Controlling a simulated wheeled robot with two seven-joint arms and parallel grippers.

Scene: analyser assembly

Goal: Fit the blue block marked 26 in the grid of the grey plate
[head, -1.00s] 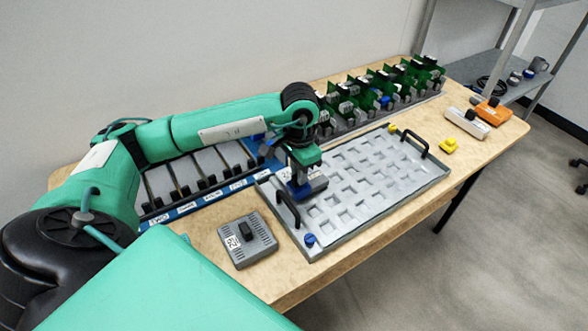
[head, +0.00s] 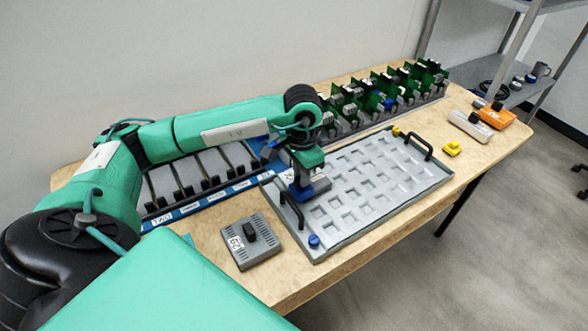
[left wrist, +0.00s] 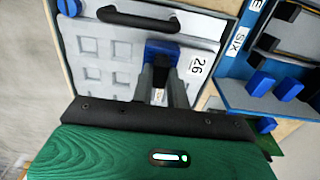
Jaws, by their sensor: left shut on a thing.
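The blue block (head: 319,186) is held in my left gripper (head: 305,190) over the left end of the grey plate (head: 385,205). In the left wrist view the block (left wrist: 163,48) shows between the two fingers of the left gripper (left wrist: 162,82), close to the plate's black handle. The fingers hide part of the block. I cannot tell whether its underside touches the grid. My right gripper is not in view.
A blue-edged rack (head: 190,208) lies behind-left, and a row of green boards (head: 372,98) stands behind.

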